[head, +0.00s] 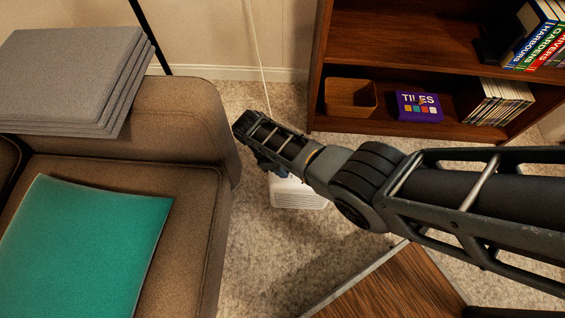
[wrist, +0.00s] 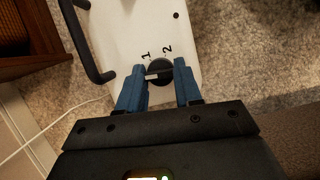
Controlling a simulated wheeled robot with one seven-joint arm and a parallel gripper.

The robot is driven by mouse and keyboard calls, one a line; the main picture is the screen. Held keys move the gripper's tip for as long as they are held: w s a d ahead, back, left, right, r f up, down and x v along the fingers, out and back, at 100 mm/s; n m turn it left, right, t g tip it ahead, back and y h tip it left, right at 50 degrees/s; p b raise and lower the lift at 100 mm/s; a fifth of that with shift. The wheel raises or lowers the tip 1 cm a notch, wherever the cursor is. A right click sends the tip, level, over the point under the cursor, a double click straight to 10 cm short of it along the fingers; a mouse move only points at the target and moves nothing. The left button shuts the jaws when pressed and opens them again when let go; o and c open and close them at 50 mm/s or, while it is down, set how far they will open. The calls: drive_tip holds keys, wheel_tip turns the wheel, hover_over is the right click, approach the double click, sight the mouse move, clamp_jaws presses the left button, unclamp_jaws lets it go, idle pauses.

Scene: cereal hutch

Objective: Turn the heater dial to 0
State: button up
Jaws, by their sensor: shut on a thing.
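The white heater (head: 298,196) stands on the carpet between the sofa and the shelf, partly hidden by my arm in the head view. In the wrist view its white top (wrist: 125,30) carries a round black dial (wrist: 158,64) with a pale pointer mark, which lies toward the left finger. The numbers 1 and 2 are printed beside the dial; no 0 is visible. My gripper (wrist: 160,74) has its two blue fingers on either side of the dial, shut on it. In the head view the fingers (head: 266,167) are mostly hidden beneath my wrist.
A wooden shelf (head: 400,50) stands behind right, a wooden table (head: 395,285) in front. A black handle (wrist: 82,45) and white cord (wrist: 50,128) lie near the dial.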

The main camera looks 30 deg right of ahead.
drive_tip(key=shift+n, duration=0.5)
drive_tip(key=o, duration=1)
drive_tip(key=shift+o, duration=0.2)
wheel_tip(320, 180, up, 4)
drive_tip(key=p, duration=0.3)
drive_tip(key=s+d+r+p, duration=0.6)
drive_tip(key=d+r, duration=0.1)
drive_tip(key=d, duration=0.3)
drive_tip(key=shift+p, duration=0.35)
